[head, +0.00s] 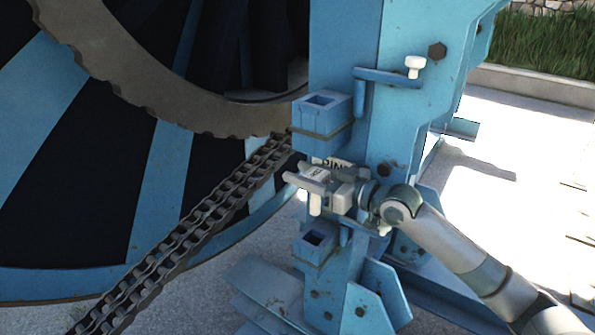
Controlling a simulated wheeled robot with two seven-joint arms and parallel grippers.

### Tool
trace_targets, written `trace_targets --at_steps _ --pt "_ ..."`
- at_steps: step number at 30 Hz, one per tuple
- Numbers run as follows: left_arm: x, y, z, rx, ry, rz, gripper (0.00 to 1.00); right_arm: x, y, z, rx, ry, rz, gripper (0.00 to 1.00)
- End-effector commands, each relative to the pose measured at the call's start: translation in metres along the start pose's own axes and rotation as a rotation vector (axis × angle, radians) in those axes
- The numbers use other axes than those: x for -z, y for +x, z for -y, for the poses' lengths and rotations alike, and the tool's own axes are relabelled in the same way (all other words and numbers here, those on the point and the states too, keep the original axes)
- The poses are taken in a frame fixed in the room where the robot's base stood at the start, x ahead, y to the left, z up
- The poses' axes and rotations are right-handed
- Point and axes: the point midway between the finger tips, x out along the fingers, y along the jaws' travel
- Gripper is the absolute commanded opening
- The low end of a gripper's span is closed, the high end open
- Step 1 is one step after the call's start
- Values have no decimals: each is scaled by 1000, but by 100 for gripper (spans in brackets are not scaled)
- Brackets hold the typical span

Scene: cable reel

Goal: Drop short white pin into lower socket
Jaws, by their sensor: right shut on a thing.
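My right gripper (308,178) reaches in from the right and is shut on the short white pin (315,205). The pin hangs upright under the fingers; its upper part is hidden by the gripper. The lower socket (313,248) is a blue square box with a dark square opening on the blue post. The pin is above this opening and apart from it in the picture. How far it is from the socket in depth I cannot tell. My left gripper is not in view.
An upper blue socket (322,113) sits on the post (345,65) above my gripper. Another white pin (415,66) stands in a bracket (385,77) at the upper right. A chain (190,230) and a large blue reel (165,190) fill the left side. A partly hidden label shows behind my gripper.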

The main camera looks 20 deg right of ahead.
Motion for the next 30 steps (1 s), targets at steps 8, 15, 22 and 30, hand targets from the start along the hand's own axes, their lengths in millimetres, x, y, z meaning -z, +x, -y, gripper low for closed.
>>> trace_targets --at_steps 8,15,22,30 --pt "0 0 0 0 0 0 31 2 0 0 0 -1 -3 2" --pt "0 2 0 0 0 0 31 0 0 0 0 -1 -3 2" --pt "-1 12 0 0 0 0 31 -12 1 0 0 -1 -3 2" --pt "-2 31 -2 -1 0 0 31 -35 2 0 0 0 -3 2"
